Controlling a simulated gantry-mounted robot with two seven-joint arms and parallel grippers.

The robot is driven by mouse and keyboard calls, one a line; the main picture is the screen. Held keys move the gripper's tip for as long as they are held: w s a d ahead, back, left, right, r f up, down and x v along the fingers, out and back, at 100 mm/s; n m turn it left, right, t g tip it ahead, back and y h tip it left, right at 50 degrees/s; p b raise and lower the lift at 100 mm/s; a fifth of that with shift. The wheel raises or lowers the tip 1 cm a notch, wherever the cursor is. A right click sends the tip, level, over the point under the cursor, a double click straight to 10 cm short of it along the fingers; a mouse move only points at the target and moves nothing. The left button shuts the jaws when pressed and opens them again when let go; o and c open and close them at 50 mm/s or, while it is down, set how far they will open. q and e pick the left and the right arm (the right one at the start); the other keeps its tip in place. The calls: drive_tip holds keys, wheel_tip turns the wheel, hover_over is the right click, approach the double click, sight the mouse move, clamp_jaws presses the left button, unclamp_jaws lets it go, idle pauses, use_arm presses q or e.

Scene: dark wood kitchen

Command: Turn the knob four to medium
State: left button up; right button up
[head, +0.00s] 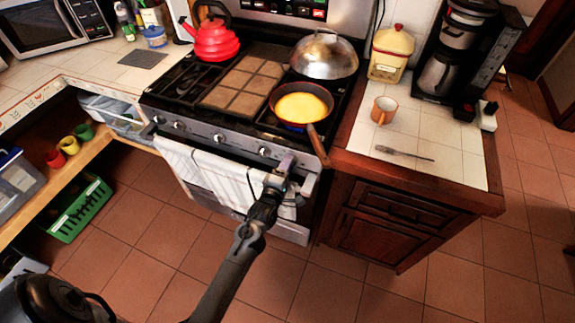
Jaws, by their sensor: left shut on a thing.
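The stove (200,130) has a row of round knobs along its front panel. The visible ones include a far-left knob (158,119), a middle knob (219,137) and a right knob (265,152). My left gripper (287,163) is at the right end of this panel, just right of the last visible knob. It is shut on a stove knob there, which the fingers hide. I cannot read any setting marks. My right gripper is not in view.
A pan (278,113) with yellow food stands at the front right burner, its handle (318,146) reaching past the stove edge near my gripper. A striped towel (215,176) hangs on the oven front below. A red kettle (211,40) and domed lid (323,56) stand behind.

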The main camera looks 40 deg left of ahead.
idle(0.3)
use_arm(q)
drive_tip(key=o, duration=1)
drive_tip(key=shift+o, duration=0.2)
